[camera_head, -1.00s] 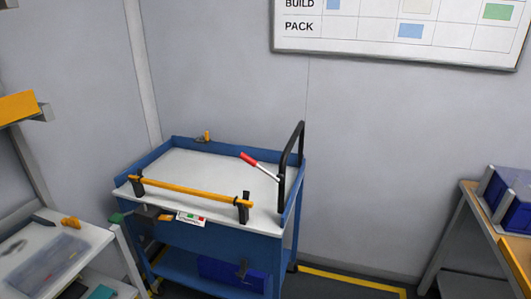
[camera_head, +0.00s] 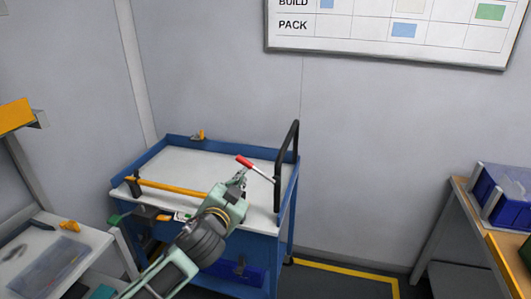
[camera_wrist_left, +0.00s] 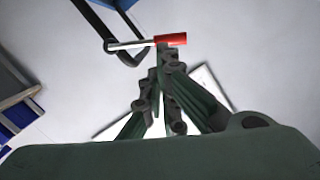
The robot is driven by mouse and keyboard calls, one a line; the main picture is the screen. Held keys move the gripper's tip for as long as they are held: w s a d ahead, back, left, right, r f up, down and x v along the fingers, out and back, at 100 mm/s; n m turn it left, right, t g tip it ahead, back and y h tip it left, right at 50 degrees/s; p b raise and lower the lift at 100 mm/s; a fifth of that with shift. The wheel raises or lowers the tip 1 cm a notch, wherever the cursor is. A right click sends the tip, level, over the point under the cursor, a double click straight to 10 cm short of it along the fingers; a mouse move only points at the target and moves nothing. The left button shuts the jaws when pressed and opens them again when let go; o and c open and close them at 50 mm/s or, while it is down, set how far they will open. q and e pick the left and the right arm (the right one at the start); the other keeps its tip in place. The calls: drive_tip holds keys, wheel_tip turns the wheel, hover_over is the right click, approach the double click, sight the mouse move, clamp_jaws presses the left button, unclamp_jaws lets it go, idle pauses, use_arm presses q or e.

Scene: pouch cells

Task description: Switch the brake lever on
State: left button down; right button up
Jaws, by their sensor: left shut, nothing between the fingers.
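The brake lever (camera_head: 257,168) is a metal rod with a red grip, on the right side of the blue cart (camera_head: 287,209). It slants up and to the left from the black handle's base. In the left wrist view its red grip (camera_wrist_left: 172,39) lies just beyond the fingertips. My left gripper (camera_head: 241,175) is shut and empty, its tips close by the lever; I cannot tell whether they touch it. My left arm hides part of the cart's front. My right gripper is not in view.
A black push handle (camera_head: 288,165) rises at the cart's right edge. A yellow bar (camera_head: 168,187) runs along the cart's front. A bench (camera_head: 85,245) stands at left, and a table with blue bins (camera_head: 503,193) at right. The cart top is mostly clear.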

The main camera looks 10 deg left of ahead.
use_arm(q)
wheel_tip(320, 180, up, 6)
drive_tip(key=d+t, duration=0.1)
drive_tip(key=d, duration=0.1)
drive_tip(key=shift+s+h, duration=0.3)
drive_tip(key=shift+s, duration=0.05)
drive_tip(key=p, duration=0.3)
hover_over(256, 169)
drive_tip(key=s, duration=0.3)
drive_tip(key=f, duration=0.2)
drive_tip(key=a+f, duration=0.1)
drive_tip(key=f, duration=0.1)
drive_tip(key=shift+w, duration=0.25)
